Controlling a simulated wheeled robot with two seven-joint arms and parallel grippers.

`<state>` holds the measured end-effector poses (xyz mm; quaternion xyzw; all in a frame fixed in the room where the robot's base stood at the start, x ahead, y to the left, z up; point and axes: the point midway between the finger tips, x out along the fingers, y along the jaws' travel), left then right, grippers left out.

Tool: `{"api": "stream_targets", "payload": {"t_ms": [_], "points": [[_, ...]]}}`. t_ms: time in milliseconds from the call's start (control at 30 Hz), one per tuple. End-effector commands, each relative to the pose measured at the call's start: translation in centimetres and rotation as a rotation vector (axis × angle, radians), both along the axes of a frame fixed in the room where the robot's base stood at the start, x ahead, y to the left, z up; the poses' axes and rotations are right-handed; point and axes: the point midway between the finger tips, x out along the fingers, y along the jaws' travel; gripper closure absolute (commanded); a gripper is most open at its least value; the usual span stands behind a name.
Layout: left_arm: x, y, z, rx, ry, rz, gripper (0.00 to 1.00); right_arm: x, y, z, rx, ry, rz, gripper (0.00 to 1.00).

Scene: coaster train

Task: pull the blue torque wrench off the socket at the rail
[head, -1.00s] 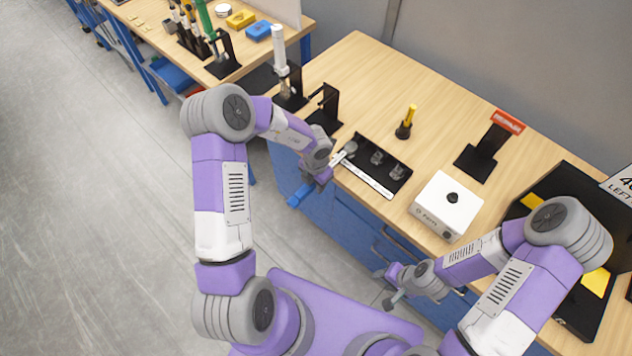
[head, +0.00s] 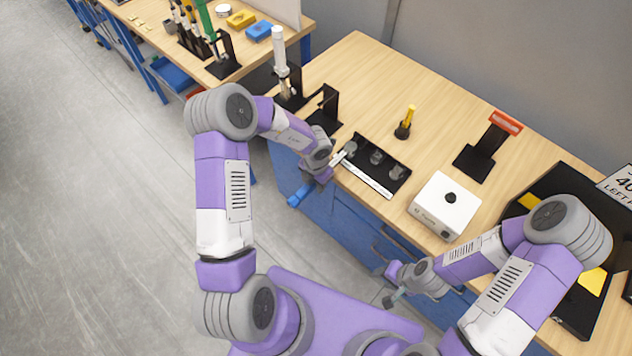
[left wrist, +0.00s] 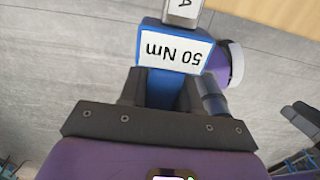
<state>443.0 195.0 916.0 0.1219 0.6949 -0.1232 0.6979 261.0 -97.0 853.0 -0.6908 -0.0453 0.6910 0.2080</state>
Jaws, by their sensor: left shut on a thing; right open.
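The blue torque wrench (head: 298,198) is in my left gripper (head: 318,178), which is shut on it in front of the table edge. In the left wrist view the wrench (left wrist: 180,50) shows a white "50 Nm" label and a grey head marked "A", between my gripper's fingers (left wrist: 163,92). In the head view its pale head reaches the left end of the black rail (head: 366,180), close by the leftmost socket (head: 350,147). I cannot tell whether the head is still seated on that socket. My right gripper (head: 393,298) is open and empty, low in front of the table.
Two more sockets stand on the rail. A white box (head: 446,205) with a black knob stands right of it, and a yellow-handled tool (head: 407,118) behind. Black stands (head: 325,108) are at the left table edge. A black tray (head: 575,300) lies at the right.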

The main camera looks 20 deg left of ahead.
Motion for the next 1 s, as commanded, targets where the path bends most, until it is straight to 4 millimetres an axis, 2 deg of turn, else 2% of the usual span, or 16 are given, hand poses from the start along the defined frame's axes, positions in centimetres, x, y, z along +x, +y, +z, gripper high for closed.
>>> {"api": "stream_targets", "payload": {"t_ms": [1000], "points": [[2.7,-1.1,0.2,-0.002,-0.006,-0.003,1.0,0.0,0.0,1.6,0.0,0.0,0.0,0.57]]}}
